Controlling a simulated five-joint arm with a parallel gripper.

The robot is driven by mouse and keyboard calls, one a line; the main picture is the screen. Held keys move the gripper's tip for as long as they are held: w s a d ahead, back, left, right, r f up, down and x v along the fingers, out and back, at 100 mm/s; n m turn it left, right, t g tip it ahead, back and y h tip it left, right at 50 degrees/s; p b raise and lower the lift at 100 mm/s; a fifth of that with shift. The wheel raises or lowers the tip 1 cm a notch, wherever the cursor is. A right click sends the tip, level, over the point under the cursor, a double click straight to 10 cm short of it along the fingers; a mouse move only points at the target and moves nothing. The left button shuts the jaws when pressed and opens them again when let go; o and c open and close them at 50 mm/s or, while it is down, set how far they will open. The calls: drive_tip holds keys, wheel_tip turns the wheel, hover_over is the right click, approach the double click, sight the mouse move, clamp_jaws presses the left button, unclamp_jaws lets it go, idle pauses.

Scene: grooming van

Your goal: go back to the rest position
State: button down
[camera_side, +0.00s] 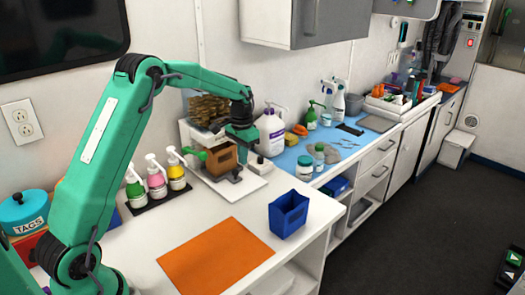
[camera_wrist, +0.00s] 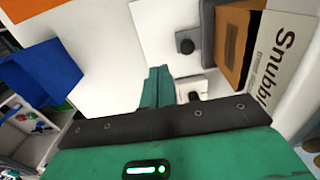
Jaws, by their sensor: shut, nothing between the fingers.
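My gripper (camera_side: 236,178) points down over the front of a white stand (camera_side: 250,187) on the counter, with my green arm arched in from the left. In the wrist view the fingers (camera_wrist: 157,72) are together with nothing between them. A brown box (camera_side: 221,159) stands on the white stand, close to the gripper and apart from the fingers in the wrist view (camera_wrist: 232,45). A panel lettered "Snubb..." (camera_wrist: 280,60) is beside it in the wrist view.
A blue bin (camera_side: 288,214) and an orange mat (camera_side: 216,258) are on the front counter. Pump bottles (camera_side: 156,180) stand on a black tray to the left. A white jug (camera_side: 271,133) and several bottles are on the blue mat (camera_side: 290,163). Bare counter lies between the orange mat and stand.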

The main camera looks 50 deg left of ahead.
drive_tip(key=s+d+r+t, duration=0.3)
drive_tip(key=s+d+r, duration=0.7)
drive_tip(key=s+r, duration=0.3)
drive_tip(key=s+d+r+t, duration=0.1)
drive_tip(key=s+d, duration=0.5)
drive_tip(key=s, duration=1)
drive_tip(key=shift+s+r+t, duration=0.15)
drive_tip(key=shift+s+t, duration=0.15)
drive_tip(key=shift+t, duration=0.5)
